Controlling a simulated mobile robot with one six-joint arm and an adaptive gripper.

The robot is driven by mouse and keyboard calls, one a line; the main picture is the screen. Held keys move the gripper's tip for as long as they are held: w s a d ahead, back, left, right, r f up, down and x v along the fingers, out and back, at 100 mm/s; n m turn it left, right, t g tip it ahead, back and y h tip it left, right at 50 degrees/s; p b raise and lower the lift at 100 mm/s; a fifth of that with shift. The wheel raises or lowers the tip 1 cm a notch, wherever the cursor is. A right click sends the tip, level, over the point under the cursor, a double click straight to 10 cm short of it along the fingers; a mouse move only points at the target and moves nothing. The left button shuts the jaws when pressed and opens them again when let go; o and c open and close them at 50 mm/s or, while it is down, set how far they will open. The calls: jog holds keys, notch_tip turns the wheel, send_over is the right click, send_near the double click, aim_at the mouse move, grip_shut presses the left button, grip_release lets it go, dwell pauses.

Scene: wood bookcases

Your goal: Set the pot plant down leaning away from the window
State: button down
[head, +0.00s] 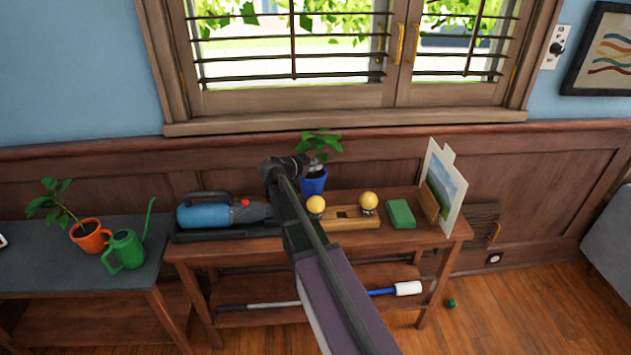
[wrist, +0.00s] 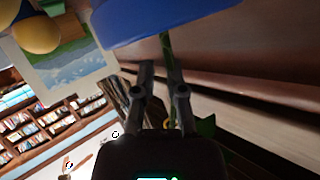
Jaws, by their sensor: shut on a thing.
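The pot plant in a blue pot (head: 313,184) is at the back of the wooden side table (head: 240,250), below the window (head: 290,95). Its pot looks near upright and its green leaves (head: 322,142) rise above my gripper (head: 303,166). In the wrist view my gripper (wrist: 164,72) is shut on the plant's thin green stem, with the blue pot (wrist: 165,22) just beyond the fingertips. My arm hides part of the table in the head view. I cannot tell whether the pot's base touches the tabletop.
A blue hand vacuum (head: 215,213) lies left of the pot. A wooden block with yellow knobs (head: 350,222), a green block (head: 401,214) and a picture card (head: 449,190) stand to the right. An orange-potted plant (head: 90,236) and green watering can (head: 125,252) occupy the left table.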

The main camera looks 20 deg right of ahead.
aim_at(316, 176)
dwell(0.4)
notch_tip(316, 176, down, 4)
jog(key=b, duration=0.4)
jog(key=shift+f, duration=0.15)
jog(key=shift+w+f+b, duration=0.2)
jog(key=shift+f+b, duration=0.1)
jog(key=shift+b, duration=0.15)
jog(key=shift+f, duration=0.1)
jog(key=c, duration=0.7)
grip_release()
jog(key=shift+s+r, duration=0.1)
jog(key=shift+r, duration=0.15)
jog(key=p+v, duration=0.4)
jog(key=v, duration=0.7)
jog(key=shift+a+r, duration=0.15)
jog(key=shift+a, duration=0.2)
jog(key=shift+s, duration=0.15)
